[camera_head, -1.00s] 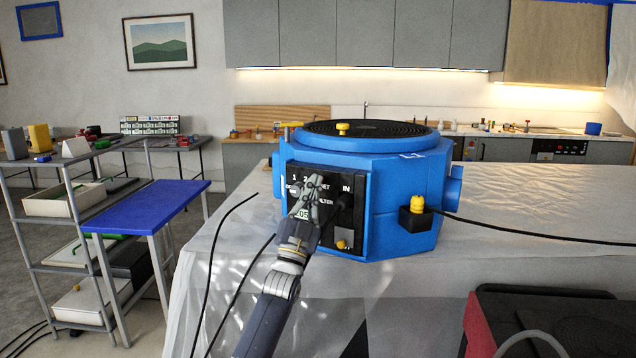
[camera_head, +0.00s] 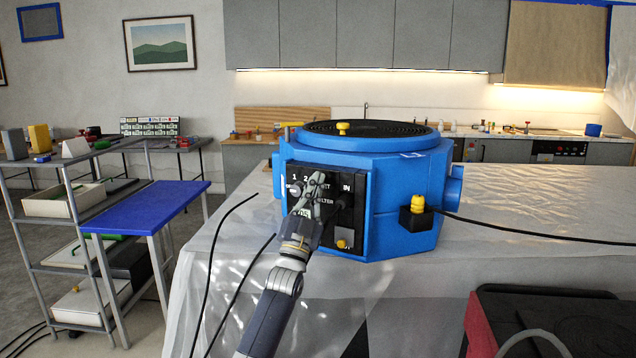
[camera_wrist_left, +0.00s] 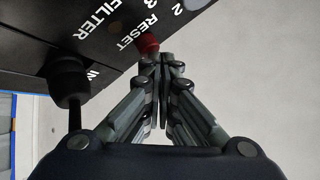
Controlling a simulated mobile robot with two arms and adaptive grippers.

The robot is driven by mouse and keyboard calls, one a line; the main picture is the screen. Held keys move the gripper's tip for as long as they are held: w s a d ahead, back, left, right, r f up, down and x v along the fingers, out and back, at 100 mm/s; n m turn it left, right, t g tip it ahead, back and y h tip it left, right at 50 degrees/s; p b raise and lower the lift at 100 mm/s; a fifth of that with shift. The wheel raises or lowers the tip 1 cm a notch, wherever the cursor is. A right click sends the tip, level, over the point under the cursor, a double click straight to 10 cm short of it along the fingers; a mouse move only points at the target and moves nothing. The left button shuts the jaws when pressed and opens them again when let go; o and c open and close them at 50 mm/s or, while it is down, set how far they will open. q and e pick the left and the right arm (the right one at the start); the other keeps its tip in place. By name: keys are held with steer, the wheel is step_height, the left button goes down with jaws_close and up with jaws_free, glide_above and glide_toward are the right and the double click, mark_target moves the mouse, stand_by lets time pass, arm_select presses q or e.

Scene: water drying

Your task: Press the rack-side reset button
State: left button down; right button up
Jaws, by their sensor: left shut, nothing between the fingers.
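A blue machine (camera_head: 405,215) stands on the covered table, with a black control panel (camera_head: 352,215) on its front. The wrist view shows this panel (camera_wrist_left: 60,20) with the labels FILTER, RESET and IN. A red button (camera_wrist_left: 149,42) sits beside the RESET label. In the head view my gripper hides the button. My left gripper (camera_head: 316,180) is shut and empty in front of the panel. In the wrist view its fingertips (camera_wrist_left: 160,62) are right by the red button and overlap its edge; I cannot tell whether they touch it. My right gripper is not in view.
A black knob or plug with a cable (camera_wrist_left: 68,85) stands out from the panel near IN. A yellow knob on a black block (camera_head: 417,204) is on the machine's right side. The table (camera_head: 540,215) is mostly clear at right.

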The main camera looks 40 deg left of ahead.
arm_select(q)
steer(key=shift+w+a, duration=0.1)
steer(key=shift+w, duration=0.15)
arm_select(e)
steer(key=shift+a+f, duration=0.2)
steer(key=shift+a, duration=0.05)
arm_select(q)
steer(key=shift+s, duration=0.1)
stand_by(0.3)
steer(key=shift+s+d+p, duration=0.3)
steer(key=shift+s+p, duration=0.05)
steer(key=shift+s, duration=0.4)
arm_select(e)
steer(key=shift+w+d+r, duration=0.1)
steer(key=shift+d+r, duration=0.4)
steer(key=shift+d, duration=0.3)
arm_select(q)
steer(key=s, duration=0.1)
steer(key=s+p, duration=0.1)
steer(key=s, duration=0.1)
steer(key=s+p, duration=0.1)
steer(key=s, duration=0.1)
steer(key=shift+d, duration=0.4)
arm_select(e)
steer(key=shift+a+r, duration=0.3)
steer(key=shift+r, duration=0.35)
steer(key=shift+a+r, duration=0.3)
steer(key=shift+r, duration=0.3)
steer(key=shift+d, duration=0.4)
